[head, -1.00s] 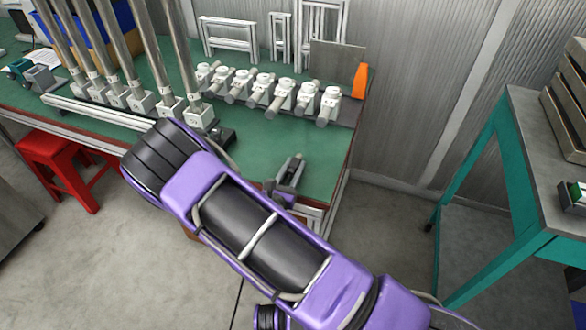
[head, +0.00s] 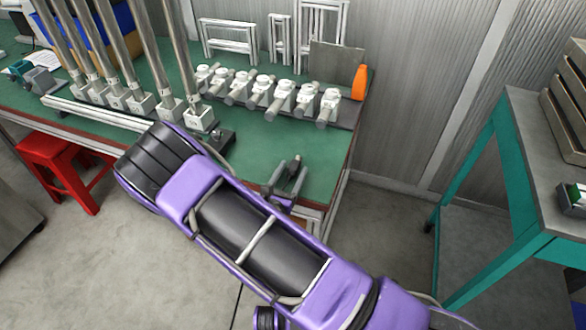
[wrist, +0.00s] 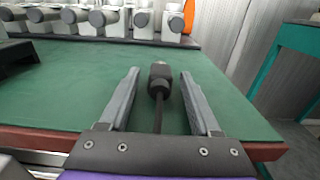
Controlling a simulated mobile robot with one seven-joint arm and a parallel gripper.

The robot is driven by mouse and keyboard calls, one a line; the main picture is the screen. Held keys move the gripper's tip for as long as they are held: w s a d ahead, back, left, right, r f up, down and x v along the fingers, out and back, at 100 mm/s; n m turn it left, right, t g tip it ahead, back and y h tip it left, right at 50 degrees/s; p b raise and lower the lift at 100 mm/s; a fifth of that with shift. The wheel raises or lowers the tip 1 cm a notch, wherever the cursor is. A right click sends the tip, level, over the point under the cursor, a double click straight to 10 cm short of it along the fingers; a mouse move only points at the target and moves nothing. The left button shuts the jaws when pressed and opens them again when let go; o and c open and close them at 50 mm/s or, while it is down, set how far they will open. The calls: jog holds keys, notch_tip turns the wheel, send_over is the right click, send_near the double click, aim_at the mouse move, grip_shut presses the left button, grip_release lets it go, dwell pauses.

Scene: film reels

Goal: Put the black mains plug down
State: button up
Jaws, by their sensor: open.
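The black mains plug (wrist: 158,80) lies on the green bench top (wrist: 75,75) near its front right corner. Its dark cable (wrist: 158,117) runs back towards my wrist. My gripper (head: 289,166) is open, with one finger on each side of the plug. In the wrist view there is a gap between the plug and each finger. In the head view the plug (head: 294,172) is small and partly hidden by the fingers.
A row of white and grey fittings (head: 263,90) stands behind the plug, with an orange object (head: 360,82) at its right end. A dark block (wrist: 14,57) is to the left. Clear green surface lies around the plug. The bench's right edge is close.

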jog(key=v, duration=1)
jog(key=shift+s+p, duration=0.3)
jog(key=shift+s, duration=0.1)
jog(key=shift+a, duration=0.15)
